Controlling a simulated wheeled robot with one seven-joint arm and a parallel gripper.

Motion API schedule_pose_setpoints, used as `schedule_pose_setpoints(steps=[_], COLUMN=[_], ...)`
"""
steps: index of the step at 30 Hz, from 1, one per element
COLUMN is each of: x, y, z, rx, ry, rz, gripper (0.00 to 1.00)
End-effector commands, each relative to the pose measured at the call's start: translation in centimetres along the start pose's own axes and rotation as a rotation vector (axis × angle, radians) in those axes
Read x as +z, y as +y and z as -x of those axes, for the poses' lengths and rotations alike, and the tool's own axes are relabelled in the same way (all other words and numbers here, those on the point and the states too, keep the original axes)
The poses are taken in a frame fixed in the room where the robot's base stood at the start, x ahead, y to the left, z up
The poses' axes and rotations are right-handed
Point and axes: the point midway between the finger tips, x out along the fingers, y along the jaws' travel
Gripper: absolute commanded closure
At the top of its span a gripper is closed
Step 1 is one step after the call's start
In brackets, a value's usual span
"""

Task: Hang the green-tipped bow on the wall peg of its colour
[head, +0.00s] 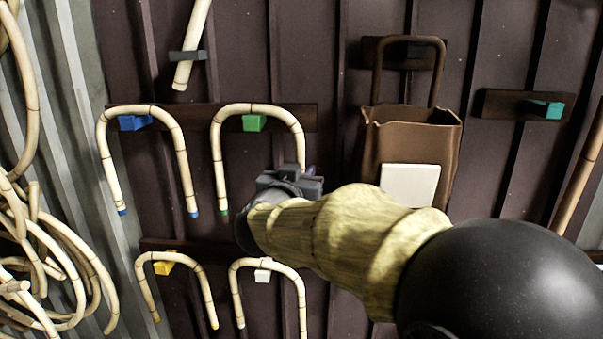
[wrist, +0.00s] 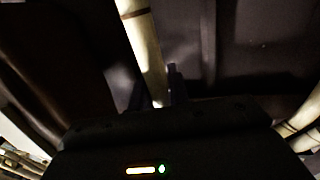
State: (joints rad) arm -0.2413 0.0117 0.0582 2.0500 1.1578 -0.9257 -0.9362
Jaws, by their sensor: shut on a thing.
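The green-tipped bow (head: 258,108), a pale rattan arch with dark bands, is upright against the wall in the head view. Its arch passes over the green peg (head: 253,124), close on top of it; I cannot tell whether it bears on the peg. Its left leg hangs free with a green tip low down. My gripper (head: 302,177) is shut on the lower right leg and hides that leg's end. In the wrist view the bow's leg (wrist: 147,55) runs down into my gripper (wrist: 164,90), with a dark finger beside it.
A blue-tipped bow (head: 149,110) hangs on the blue peg (head: 130,123) to the left. Bows hang on the yellow (head: 164,268) and white (head: 262,276) pegs below. A brown bag (head: 410,148) hangs to the right. The teal peg (head: 546,109) is bare. Coiled rattan (head: 75,255) is at far left.

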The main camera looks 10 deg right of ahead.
Motion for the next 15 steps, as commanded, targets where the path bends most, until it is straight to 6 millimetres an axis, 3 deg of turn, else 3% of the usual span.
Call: schedule_pose_setpoints(steps=[13,14,15], x=[0.01,0.01,0.01], y=[0.0,0.0,0.0], z=[0.0,0.0,0.0], rx=[0.0,0.0,0.0], ry=[0.0,0.0,0.0], rz=[0.0,0.0,0.0], gripper=[1.0,0.77,0.69])
